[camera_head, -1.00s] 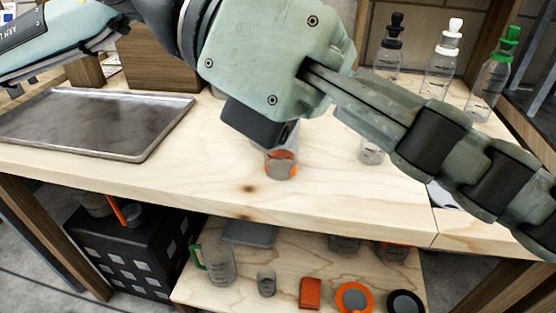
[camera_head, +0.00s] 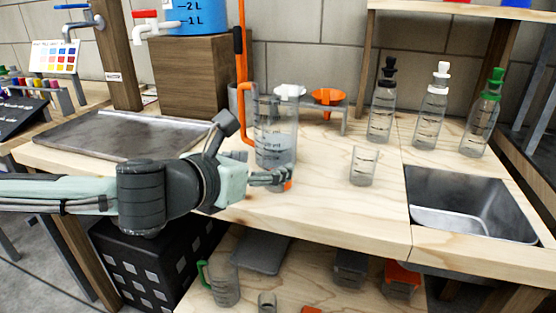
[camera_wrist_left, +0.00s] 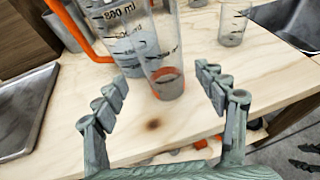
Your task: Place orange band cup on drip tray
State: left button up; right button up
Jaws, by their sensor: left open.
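The orange band cup (camera_wrist_left: 167,84) is a clear upright cup on the wooden counter. My left gripper (camera_head: 268,178) reaches in low from the left. In the left wrist view the gripper (camera_wrist_left: 164,92) is open, with one finger on each side of the cup and gaps between. The drip tray (camera_head: 122,136), a shallow metal tray, lies at the left of the counter; its edge shows in the left wrist view (camera_wrist_left: 22,100).
A clear pitcher (camera_head: 275,140) with an orange handle stands close behind the cup. A small clear cup (camera_head: 363,167), three capped bottles (camera_head: 430,118) and a sink (camera_head: 470,205) are to the right. Taps and a wooden block (camera_head: 196,75) stand behind the tray.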

aim_at(271, 165)
pick_arm(q)
jog(key=x, duration=0.6)
jog(key=shift+s+d+f, duration=0.15)
jog(key=shift+s, duration=0.05)
jog(key=c, duration=1.2)
